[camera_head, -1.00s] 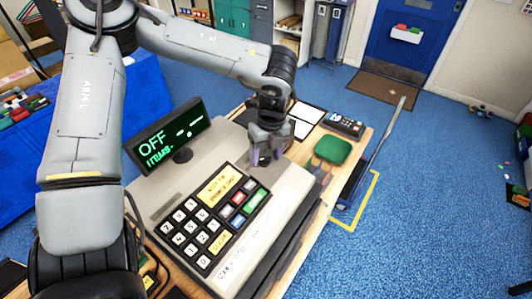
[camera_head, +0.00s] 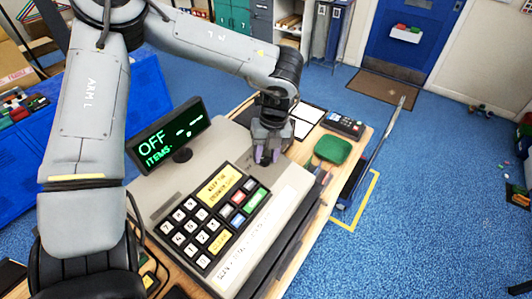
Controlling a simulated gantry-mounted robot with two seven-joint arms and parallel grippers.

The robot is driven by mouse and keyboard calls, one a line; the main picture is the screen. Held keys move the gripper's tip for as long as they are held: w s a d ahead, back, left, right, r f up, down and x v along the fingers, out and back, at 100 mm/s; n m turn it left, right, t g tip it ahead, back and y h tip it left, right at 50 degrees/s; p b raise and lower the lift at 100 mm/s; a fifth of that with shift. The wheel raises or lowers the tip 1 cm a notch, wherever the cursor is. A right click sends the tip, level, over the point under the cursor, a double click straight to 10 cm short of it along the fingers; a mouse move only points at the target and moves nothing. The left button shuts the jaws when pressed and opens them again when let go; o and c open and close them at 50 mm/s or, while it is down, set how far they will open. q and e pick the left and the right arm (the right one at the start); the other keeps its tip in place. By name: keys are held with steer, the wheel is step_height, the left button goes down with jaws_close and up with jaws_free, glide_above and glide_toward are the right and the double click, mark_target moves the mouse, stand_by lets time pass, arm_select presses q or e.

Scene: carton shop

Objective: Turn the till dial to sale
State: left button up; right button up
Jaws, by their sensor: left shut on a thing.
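The till (camera_head: 155,202) stands on a wooden counter in the head view, with a keypad (camera_head: 213,218) on its sloped top. Its display (camera_head: 168,136) reads OFF in green, with ITEMS below. My left gripper (camera_head: 267,157) points down at the till's upper right, beyond the keypad, and is shut on the till dial. The dial is mostly hidden between the fingers, so its pointer cannot be read. My right gripper is not in view.
A green pad (camera_head: 333,149) and a card terminal (camera_head: 344,124) lie on the counter right of the till. White papers (camera_head: 305,121) lie behind the gripper. Blue floor (camera_head: 430,200) is open to the right.

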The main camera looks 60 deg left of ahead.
arm_select(q)
steer(key=m, duration=0.4)
steer(key=shift+m+g, duration=0.4)
stand_by(0.4)
steer(key=o, duration=1)
steer(key=shift+o, duration=0.2)
steer(key=v, duration=1.1)
steer(key=shift+d, duration=0.25)
